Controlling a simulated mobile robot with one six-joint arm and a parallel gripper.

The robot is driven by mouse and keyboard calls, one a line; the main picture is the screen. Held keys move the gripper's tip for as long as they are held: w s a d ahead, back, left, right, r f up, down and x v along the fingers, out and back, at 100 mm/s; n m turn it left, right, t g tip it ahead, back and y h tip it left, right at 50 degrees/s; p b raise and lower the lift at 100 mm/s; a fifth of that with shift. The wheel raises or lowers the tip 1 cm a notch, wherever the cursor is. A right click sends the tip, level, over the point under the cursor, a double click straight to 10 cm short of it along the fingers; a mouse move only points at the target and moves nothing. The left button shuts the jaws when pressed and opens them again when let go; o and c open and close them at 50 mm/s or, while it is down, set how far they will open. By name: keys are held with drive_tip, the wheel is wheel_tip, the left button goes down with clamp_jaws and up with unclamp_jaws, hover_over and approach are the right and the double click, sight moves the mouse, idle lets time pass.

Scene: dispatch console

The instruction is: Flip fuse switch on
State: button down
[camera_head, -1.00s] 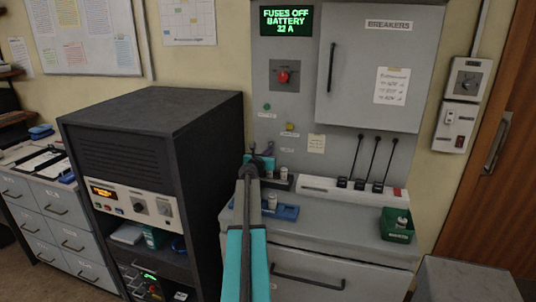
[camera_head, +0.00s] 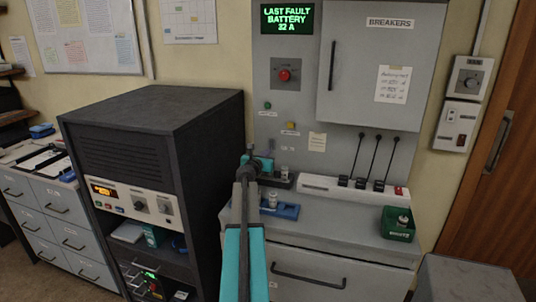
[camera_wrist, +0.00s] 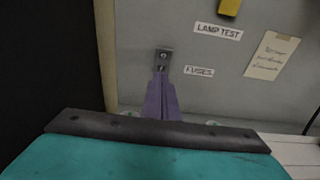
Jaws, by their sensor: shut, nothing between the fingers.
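The fuse switch (camera_wrist: 164,53) is a small metal plate with a round stud in the wrist view, left of the FUSES label (camera_wrist: 199,71). My gripper (camera_wrist: 162,74) has purple fingers, shut and empty, their tips at the plate's lower edge. I cannot tell whether they touch the lever, which the tips partly cover, or which way it points. In the head view my gripper (camera_head: 251,148) is at the lower left of the grey panel and hides the switch.
A yellow button (camera_wrist: 229,6) with a LAMP TEST label is at upper right in the wrist view. A dark rack (camera_head: 190,160) stands close left of my arm. A blue tray (camera_head: 286,211) and a green bin (camera_head: 389,230) are on the console ledge.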

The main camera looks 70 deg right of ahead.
drive_tip(key=a+r+b, duration=0.1)
drive_tip(key=a, duration=0.9)
drive_tip(key=shift+s+a+r, duration=0.15)
drive_tip(key=shift+s, duration=0.2)
idle(0.4)
